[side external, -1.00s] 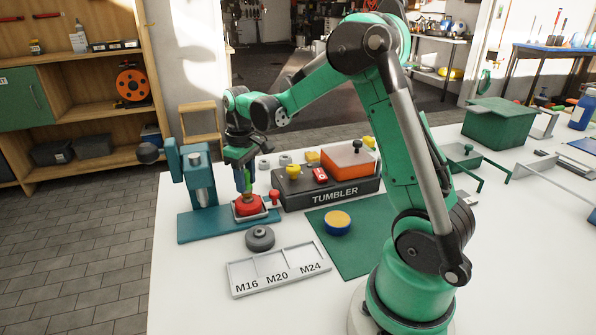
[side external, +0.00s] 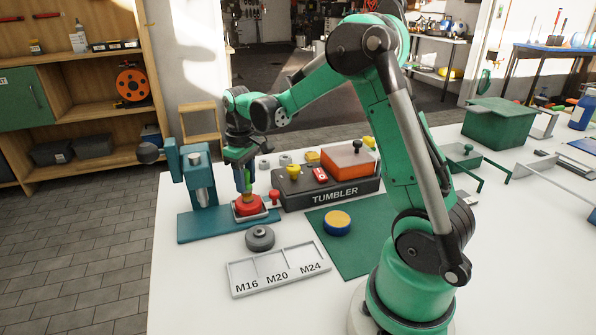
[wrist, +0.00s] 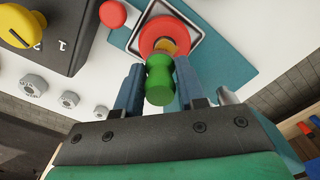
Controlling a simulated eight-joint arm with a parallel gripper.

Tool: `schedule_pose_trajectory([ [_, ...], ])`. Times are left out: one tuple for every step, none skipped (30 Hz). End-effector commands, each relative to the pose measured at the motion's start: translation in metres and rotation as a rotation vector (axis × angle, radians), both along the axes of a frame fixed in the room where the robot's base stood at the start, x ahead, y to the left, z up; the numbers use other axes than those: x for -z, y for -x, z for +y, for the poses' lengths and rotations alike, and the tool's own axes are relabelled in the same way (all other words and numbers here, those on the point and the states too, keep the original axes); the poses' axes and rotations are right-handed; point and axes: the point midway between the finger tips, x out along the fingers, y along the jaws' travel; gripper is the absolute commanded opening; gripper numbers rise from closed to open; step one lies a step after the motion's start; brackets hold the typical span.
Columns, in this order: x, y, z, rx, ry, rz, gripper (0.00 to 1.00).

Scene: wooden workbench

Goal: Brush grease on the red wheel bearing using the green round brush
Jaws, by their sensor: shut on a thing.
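The red wheel bearing (side external: 249,206) sits in a grey square tray (side external: 270,216) on a teal base. It also shows at the top of the wrist view (wrist: 160,26), partly hidden by the brush. My gripper (side external: 244,188) is directly above it, pointing down. In the wrist view, my gripper's two blue fingers (wrist: 159,84) are closed on the green round brush (wrist: 160,80). The brush's orange-yellow far end overlaps the bearing's middle in that view. I cannot tell whether the tip touches the bearing.
A teal press-like stand (side external: 199,178) is close on the left of my gripper. A dark TUMBLER box (side external: 335,193) with knobs stands to the right. A red knob (side external: 274,196) is beside the tray. A dark grey wheel (side external: 260,237) and a labelled tray (side external: 279,276) lie in front.

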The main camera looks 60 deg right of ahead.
Motion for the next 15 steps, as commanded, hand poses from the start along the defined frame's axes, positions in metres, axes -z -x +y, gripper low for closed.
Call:
schedule_pose_trajectory([
  [-0.011, 0.001, 0.001, 0.0, 0.0, 0.0, 0.0],
  [-0.017, 0.001, 0.001, 0.0, 0.0, 0.0, 0.0],
  [-0.019, 0.001, 0.001, 0.0, 0.0, 0.0, 0.0],
  [-0.022, 0.001, 0.001, 0.0, 0.0, 0.0, 0.0],
  [-0.025, 0.001, 0.001, 0.0, 0.0, 0.0, 0.0],
  [-0.028, 0.001, 0.001, 0.0, 0.0, 0.0, 0.0],
  [-0.031, 0.001, 0.001, 0.0, 0.0, 0.0, 0.0],
  [-0.034, 0.001, 0.001, 0.0, 0.0, 0.0, 0.0],
  [-0.037, 0.001, 0.001, 0.0, 0.0, 0.0, 0.0],
  [-0.04, 0.001, 0.001, 0.0, 0.0, 0.0, 0.0],
  [-0.043, 0.001, 0.001, 0.0, 0.0, 0.0, 0.0],
  [-0.046, 0.001, 0.001, 0.0, 0.0, 0.0, 0.0],
  [-0.049, 0.001, 0.001, 0.0, 0.0, 0.0, 0.0],
  [-0.052, 0.001, 0.001, 0.0, 0.0, 0.0, 0.0],
  [-0.055, 0.001, 0.001, 0.0, 0.0, 0.0, 0.0],
])
